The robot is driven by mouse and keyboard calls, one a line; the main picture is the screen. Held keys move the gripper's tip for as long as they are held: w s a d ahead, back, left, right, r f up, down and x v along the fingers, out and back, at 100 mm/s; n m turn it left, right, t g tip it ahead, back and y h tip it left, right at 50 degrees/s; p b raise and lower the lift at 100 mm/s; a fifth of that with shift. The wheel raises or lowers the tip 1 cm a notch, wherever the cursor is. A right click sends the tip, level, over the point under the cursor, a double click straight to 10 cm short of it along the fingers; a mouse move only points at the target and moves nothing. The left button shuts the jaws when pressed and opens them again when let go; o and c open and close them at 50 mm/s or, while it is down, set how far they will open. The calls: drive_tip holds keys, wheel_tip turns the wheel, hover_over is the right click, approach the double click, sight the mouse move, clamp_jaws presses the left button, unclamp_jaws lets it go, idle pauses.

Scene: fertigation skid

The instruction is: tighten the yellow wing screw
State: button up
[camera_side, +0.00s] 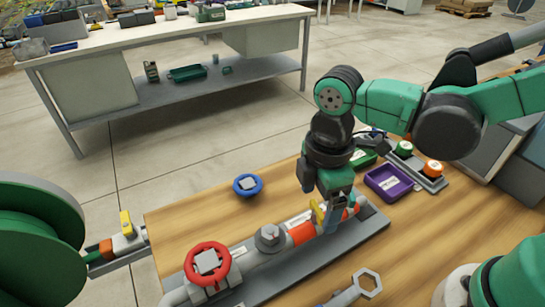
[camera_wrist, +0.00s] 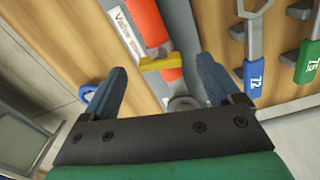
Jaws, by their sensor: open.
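A yellow part (camera_side: 317,212) with wing-like ends, taken as the wing screw, sits on the pipe between orange sections. In the wrist view, the yellow part (camera_wrist: 160,63) lies crosswise over the pipe. A second small yellow piece (camera_side: 126,222) stands on the bracket at the far left in the side view. My gripper (camera_side: 326,214) points down over the pipe, close to the yellow part. In the wrist view, my gripper (camera_wrist: 160,70) is open, with one dark blue finger on each side of the pipe. The yellow part shows between the fingertips; I cannot tell whether they touch it.
A red handwheel (camera_side: 208,262) and a grey fitting (camera_side: 270,237) stand along the pipe. A blue ring (camera_side: 248,185) lies on the wooden table. Wrenches with blue (camera_wrist: 254,78) and green (camera_wrist: 308,60) handles lie right of the pipe. A purple tray (camera_side: 388,182) stands behind.

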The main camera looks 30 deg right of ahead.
drive_tip(key=shift+f, duration=0.7)
drive_tip(key=shift+c, duration=0.2)
clamp_jaws()
